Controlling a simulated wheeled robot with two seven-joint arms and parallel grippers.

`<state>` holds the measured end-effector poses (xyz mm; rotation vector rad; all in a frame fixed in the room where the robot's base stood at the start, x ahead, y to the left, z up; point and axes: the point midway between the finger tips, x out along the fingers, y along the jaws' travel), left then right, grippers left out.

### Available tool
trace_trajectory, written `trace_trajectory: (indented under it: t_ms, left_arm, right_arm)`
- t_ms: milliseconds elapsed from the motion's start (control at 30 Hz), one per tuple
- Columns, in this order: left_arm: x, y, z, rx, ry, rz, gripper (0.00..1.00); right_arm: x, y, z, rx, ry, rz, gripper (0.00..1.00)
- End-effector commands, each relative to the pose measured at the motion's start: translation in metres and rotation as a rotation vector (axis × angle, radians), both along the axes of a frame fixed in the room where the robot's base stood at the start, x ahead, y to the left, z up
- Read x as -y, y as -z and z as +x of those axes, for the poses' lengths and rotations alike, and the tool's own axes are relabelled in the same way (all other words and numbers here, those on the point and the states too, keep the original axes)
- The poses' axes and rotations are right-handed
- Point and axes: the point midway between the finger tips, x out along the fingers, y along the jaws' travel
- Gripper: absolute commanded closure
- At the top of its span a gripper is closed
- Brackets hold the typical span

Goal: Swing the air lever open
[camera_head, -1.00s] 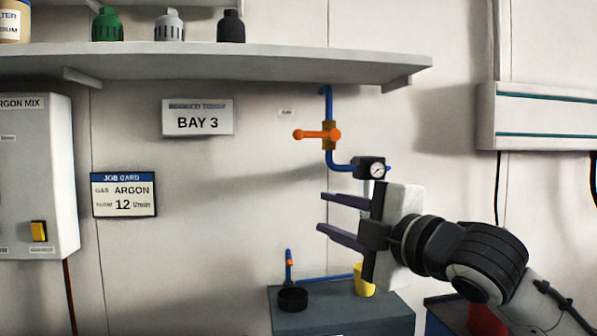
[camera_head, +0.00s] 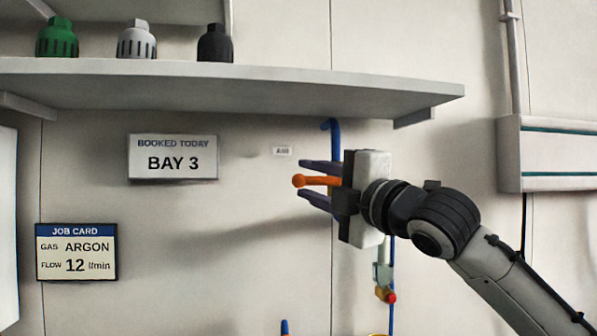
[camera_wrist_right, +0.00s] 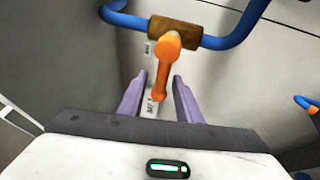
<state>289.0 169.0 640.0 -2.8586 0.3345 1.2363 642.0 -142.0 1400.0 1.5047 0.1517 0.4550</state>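The orange air lever (camera_head: 318,181) points left from the blue pipe (camera_head: 334,131) under the shelf. In the right wrist view the lever (camera_wrist_right: 161,70) extends from a brass valve body (camera_wrist_right: 175,32) on the blue pipe. My right gripper (camera_head: 304,181) is open, with one finger above the lever and one below it. In the right wrist view the lever lies between the purple fingers, with gaps on both sides. In the head view the gripper body hides the valve and the gauge. My left gripper is not in view.
A shelf (camera_head: 230,88) with green, grey and black caps runs above the gripper. A "BAY 3" sign (camera_head: 173,158) and a job card (camera_head: 77,252) are on the wall to the left. A wall box (camera_head: 560,155) is at the right.

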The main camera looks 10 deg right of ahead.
Motion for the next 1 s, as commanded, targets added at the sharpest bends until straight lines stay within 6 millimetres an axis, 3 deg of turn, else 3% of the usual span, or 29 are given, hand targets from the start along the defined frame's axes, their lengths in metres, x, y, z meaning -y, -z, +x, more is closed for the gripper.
trace_trajectory:
  t_ms: [233, 600, 667, 800, 1000]
  left_arm:
    - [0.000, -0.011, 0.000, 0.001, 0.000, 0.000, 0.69]
    - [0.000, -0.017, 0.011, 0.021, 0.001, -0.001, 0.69]
    - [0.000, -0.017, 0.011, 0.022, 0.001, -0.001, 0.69]
    - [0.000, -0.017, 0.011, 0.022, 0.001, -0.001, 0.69]
    - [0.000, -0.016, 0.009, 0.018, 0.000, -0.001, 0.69]
  right_arm:
    - [-0.013, -0.007, 0.031, 0.000, 0.000, 0.001, 0.68]
    - [-0.016, -0.007, 0.038, 0.000, 0.001, -0.001, 0.68]
    - [-0.016, -0.007, 0.038, 0.000, 0.001, -0.001, 0.75]
    - [-0.016, -0.007, 0.038, 0.000, 0.001, 0.000, 0.99]
    - [-0.016, -0.007, 0.038, -0.001, 0.000, 0.000, 1.00]
